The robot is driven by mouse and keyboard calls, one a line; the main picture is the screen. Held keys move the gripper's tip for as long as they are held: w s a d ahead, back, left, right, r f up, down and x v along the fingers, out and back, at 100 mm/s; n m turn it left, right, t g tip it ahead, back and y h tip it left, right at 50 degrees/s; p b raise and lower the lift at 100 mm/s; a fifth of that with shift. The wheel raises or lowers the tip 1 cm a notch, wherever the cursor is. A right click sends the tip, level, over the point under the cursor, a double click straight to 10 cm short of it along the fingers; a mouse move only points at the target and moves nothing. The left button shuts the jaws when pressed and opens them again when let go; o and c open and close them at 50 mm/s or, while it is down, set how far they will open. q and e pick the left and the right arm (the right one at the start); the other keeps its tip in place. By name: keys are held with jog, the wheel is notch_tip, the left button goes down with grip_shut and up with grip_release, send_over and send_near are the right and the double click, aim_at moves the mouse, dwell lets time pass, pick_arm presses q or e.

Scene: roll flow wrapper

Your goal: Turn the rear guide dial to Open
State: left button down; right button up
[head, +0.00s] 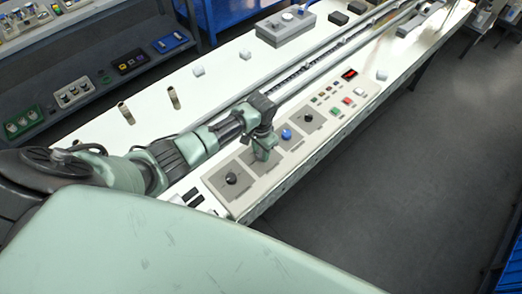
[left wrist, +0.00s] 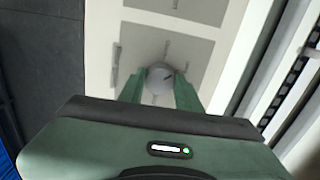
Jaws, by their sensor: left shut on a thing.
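The control panel (head: 240,197) lies along the near edge of the white table and carries a row of dials on grey plates. My left gripper (head: 263,153) reaches down over the second plate from the near end and hides its dial in the head view. In the left wrist view, the gripper's two green fingers (left wrist: 160,80) are shut on a pale round dial (left wrist: 159,71) with a short dark mark. Small labels around this dial are too blurred to read, so I cannot tell its setting. My right gripper is not in view.
A black dial (head: 231,178) sits nearer, with a blue dial (head: 286,134) and another black dial (head: 307,117) farther along. A long rail (head: 330,52) runs behind the panel. Open floor lies to the right.

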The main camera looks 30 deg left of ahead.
aim_at(261, 153)
pick_arm(q)
jog(key=n, duration=0.4)
jog(key=shift+n, duration=2.2)
jog(key=c, duration=1)
grip_release()
notch_tip(261, 153, up, 8)
jog(key=shift+f+b, duration=0.1)
jog(key=shift+b, duration=0.65)
